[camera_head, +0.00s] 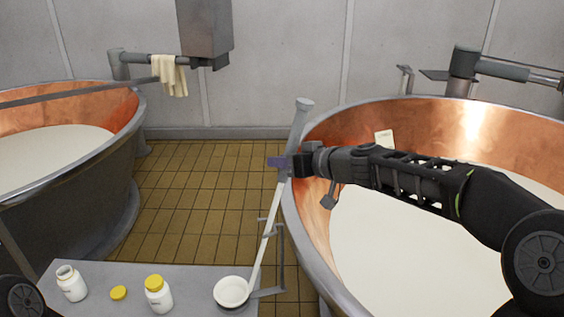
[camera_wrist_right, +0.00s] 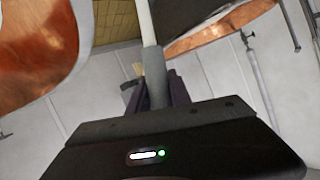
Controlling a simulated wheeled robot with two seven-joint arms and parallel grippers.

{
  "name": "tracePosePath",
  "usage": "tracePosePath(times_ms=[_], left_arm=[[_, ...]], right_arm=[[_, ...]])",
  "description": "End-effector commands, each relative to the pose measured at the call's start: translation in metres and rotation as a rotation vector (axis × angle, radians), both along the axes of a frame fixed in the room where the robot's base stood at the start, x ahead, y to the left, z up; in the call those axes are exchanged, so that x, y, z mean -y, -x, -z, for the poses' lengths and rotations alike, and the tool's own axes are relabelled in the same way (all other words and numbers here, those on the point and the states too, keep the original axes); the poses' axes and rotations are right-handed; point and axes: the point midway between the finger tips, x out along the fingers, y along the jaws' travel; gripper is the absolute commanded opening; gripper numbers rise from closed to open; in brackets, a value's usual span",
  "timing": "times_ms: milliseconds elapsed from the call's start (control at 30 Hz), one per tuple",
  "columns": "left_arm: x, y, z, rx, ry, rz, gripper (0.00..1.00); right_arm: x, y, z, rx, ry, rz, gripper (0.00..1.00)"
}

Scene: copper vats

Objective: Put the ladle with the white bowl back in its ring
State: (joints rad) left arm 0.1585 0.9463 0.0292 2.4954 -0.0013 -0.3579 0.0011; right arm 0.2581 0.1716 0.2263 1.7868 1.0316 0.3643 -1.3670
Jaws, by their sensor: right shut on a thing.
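The ladle has a white bowl (camera_head: 232,292), a long pale handle (camera_head: 265,240) and a grey upper grip (camera_head: 300,118). My right gripper (camera_head: 281,162) is shut on the handle, at the lower part of the grey grip. The handle slants up and right from the bowl. In the right wrist view the handle (camera_wrist_right: 154,70) runs between the fingers. A thin grey bracket (camera_head: 281,262) with a small ring-like part (camera_head: 268,228) stands by the table's right end. The handle crosses it; I cannot tell whether it is inside the ring. My left gripper is out of view.
The grey table (camera_head: 200,280) holds an open white jar (camera_head: 71,284), a loose yellow lid (camera_head: 118,292) and a yellow-capped jar (camera_head: 158,295). A copper vat of white liquid (camera_head: 430,250) stands close on the right, another (camera_head: 70,170) on the left. Tiled floor (camera_head: 190,190) lies between.

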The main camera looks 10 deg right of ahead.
Motion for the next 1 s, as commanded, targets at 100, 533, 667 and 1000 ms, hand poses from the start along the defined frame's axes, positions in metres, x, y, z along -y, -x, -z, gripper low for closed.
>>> tracePosePath(times_ms=[100,533,667,1000], left_arm=[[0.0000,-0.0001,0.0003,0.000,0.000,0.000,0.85],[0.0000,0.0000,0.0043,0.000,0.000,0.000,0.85],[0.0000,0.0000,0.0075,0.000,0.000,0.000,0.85],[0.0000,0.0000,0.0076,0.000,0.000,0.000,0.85]], right_arm=[[-0.0002,-0.0001,-0.0010,0.002,-0.001,0.000,0.00],[-0.0004,-0.0003,0.0002,0.002,-0.001,0.000,0.00],[-0.0007,-0.0004,0.0005,0.002,0.000,-0.001,0.00],[-0.0006,-0.0004,-0.0006,0.002,-0.001,0.000,0.00]])
